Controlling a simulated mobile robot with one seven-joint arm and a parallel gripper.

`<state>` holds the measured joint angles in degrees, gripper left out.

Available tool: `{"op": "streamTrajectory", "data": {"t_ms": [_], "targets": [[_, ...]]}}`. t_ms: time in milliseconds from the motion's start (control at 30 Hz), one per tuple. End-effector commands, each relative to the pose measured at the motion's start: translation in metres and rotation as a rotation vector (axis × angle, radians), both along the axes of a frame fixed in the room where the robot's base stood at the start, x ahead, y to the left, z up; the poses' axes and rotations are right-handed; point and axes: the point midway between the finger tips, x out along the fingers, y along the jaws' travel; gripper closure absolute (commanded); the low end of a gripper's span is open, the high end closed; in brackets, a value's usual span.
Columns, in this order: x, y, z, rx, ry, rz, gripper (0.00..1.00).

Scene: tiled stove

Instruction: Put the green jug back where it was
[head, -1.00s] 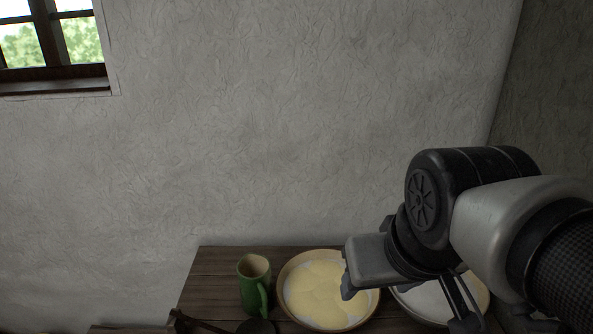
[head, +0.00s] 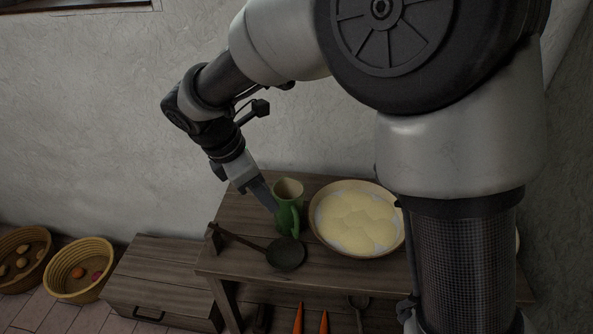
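The green jug (head: 289,217) stands upright on the wooden table (head: 237,213), just left of a bowl. Its pale inside shows at the top and its handle faces the front right. My gripper (head: 266,197) comes down from the upper left, with its fingers at the jug's left side near the rim. The fingers overlap the jug in the picture. I cannot tell whether they touch it or how far apart they are.
A wide bowl of yellowish-white food (head: 357,221) is right of the jug. A dark ladle (head: 285,254) lies in front of it. Two baskets (head: 78,270) (head: 22,255) and a low wooden chest (head: 158,283) are at left. My arm hides the table's right part.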

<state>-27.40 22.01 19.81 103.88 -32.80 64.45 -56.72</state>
Motion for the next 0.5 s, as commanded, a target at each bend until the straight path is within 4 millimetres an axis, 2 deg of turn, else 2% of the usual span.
{"op": "streamTrajectory", "data": {"t_ms": [167, 500], "targets": [[0.004, -0.004, -0.025, -0.009, 0.009, 0.016, 0.67], [0.02, -0.028, -0.093, -0.007, 0.008, 0.013, 0.67]]}}
